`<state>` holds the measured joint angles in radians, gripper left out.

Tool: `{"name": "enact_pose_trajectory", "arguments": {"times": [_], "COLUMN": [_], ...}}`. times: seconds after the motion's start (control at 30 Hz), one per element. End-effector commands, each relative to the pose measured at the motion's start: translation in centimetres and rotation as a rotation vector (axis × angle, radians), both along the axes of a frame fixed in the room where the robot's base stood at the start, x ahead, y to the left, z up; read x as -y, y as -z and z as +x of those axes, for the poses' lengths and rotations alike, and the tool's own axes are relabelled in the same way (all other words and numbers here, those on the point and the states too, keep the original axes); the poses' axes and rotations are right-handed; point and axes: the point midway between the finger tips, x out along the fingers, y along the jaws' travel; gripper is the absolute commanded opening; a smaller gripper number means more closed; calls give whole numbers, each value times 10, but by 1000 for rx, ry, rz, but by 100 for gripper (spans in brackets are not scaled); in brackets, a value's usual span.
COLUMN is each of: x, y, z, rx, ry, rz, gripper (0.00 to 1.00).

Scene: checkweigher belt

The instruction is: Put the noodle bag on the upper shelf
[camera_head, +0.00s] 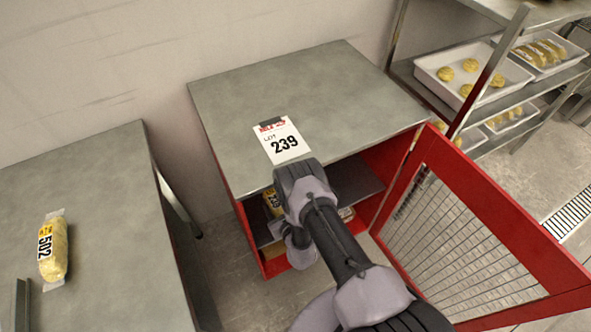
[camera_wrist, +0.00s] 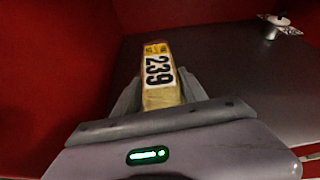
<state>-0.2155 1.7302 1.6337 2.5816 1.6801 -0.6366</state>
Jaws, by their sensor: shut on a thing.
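The noodle bag (camera_wrist: 161,72) is a slim yellow pack with a "239" label, seen in the wrist view. My gripper (camera_wrist: 162,98) is shut on its near end, with a finger on each side. The bag points away from me over a dark shelf (camera_wrist: 215,70) between red walls; whether it touches the shelf I cannot tell. In the head view my arm reaches into the red cabinet and hides the gripper. A dark upper shelf (camera_head: 357,184) shows inside, with a yellow item (camera_head: 272,204) left of my arm; I cannot tell whether it is the held bag.
A card reading "239" (camera_head: 283,143) lies on the cabinet's grey top (camera_head: 330,85). The red mesh door (camera_head: 455,235) stands open at right. A small whitish item (camera_wrist: 280,25) is at the shelf's far right.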

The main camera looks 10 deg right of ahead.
Motion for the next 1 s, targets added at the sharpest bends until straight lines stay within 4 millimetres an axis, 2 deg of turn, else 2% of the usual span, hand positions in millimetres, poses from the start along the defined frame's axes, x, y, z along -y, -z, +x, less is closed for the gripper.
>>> {"name": "enact_pose_trajectory", "arguments": {"times": [0.23,0.4,0.6,0.7,0.77,1.0], "x": [64,95,113,112,111,111], "y": [13,15,16,44,53,49], "z": [57,86,103,101,101,101], "rx": [6,4,4,0,1,1], "ry": [9,5,4,2,2,2], "rz": [0,-1,-1,-1,0,0], "gripper": [0,0,0,0,0,0]}}
